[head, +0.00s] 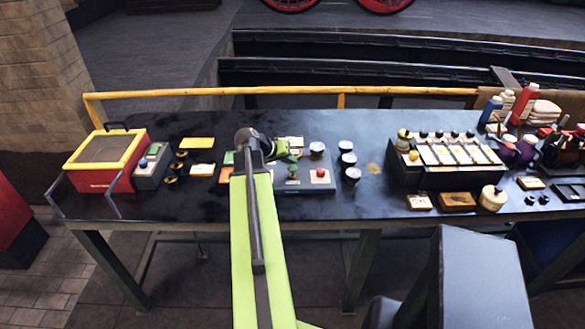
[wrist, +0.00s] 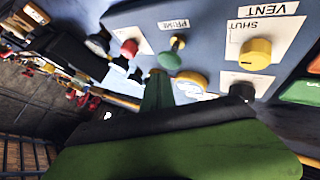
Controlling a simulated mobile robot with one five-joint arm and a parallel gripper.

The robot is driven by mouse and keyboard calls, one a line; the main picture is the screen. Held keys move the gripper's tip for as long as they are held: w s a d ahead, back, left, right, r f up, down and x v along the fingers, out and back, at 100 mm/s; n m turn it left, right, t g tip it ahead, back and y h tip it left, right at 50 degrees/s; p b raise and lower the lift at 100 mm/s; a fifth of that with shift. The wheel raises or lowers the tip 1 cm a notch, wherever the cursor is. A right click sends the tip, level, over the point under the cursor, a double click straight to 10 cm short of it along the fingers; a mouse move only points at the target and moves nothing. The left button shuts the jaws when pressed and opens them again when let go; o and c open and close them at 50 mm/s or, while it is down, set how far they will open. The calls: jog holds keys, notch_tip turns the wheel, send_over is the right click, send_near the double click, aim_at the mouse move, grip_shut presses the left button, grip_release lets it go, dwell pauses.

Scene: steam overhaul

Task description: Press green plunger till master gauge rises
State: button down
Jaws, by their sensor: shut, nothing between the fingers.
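The green plunger (wrist: 170,60) shows in the wrist view as a green cap on a brass stem, beside the upside-down label PRIME. In the head view it is a small green spot (head: 292,169) on the grey panel (head: 303,186). My gripper (wrist: 159,84) is shut and empty, its green fingertips close to the plunger cap. I cannot tell whether they touch. In the head view my gripper (head: 285,154) is over the panel's left part. Round white-faced gauges (head: 317,148) stand at the panel's back and right. I cannot tell which is the master gauge, nor read any needle.
A red button (wrist: 130,48) and a yellow knob (wrist: 255,53) labelled SHUT and VENT flank the plunger. A black knob (wrist: 243,91) is near. A red box with yellow rim (head: 105,148) stands left; a black rack (head: 398,168) stands right. A yellow rail (head: 390,90) runs behind.

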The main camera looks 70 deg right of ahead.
aim_at(293, 167)
dwell(0.8)
jog(key=shift+f+b, duration=0.4)
jog(key=shift+f+b, duration=1.3)
dwell(1.0)
jog(key=shift+r, duration=0.15)
jog(key=shift+r+p, duration=1.55)
jog(key=shift+p, duration=0.15)
jog(key=shift+r, duration=0.1)
notch_tip(293, 167, up, 5)
jog(key=p, duration=0.5)
